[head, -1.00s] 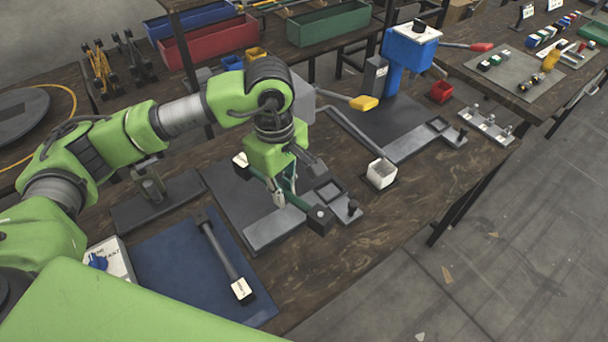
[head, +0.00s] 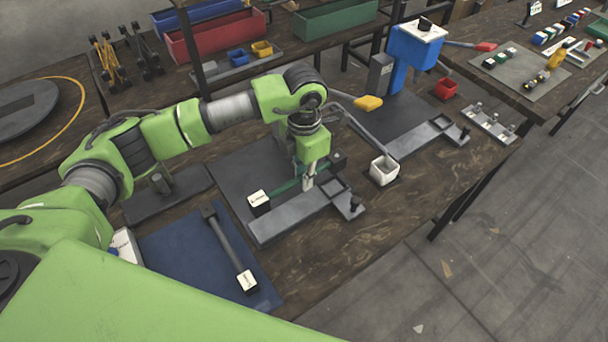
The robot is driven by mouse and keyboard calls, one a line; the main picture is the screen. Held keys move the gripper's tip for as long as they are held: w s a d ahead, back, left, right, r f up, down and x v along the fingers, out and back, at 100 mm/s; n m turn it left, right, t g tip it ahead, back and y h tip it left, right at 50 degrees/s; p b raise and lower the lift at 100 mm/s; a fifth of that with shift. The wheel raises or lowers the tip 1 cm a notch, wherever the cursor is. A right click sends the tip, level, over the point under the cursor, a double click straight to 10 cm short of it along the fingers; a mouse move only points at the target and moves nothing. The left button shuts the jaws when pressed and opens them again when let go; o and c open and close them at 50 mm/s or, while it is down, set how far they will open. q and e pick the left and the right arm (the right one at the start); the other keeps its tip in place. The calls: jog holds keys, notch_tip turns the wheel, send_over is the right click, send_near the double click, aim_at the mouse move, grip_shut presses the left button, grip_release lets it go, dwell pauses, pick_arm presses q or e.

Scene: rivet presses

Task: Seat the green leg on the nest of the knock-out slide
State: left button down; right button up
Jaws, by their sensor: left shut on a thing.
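My left gripper (head: 308,183) points down and is shut on the green leg (head: 285,188) near its middle. The leg lies roughly level, with a white-labelled dark end block (head: 259,202) at front left and a dark end (head: 338,160) at back right. It is over the near grey slide (head: 285,222), which has a square nest (head: 333,187) and a black knob (head: 355,202) at its right end. The leg's labelled end is left of that nest. I cannot tell whether the leg touches the slide. My right gripper is not in view.
A grey leg (head: 228,248) lies on the blue mat (head: 180,262). A blue press (head: 415,48) with another slide (head: 415,139) stands behind right. The bench's front right is clear.

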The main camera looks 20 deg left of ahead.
aim_at(304, 204)
pick_arm(q)
jog(key=shift+f+b, duration=0.2)
jog(key=shift+b, duration=0.3)
notch_tip(304, 204, down, 7)
jog(key=b, duration=0.6)
jog(key=shift+f+b, duration=0.7)
jog(key=shift+b, duration=0.05)
dwell(0.3)
jog(key=c, duration=2)
grip_release()
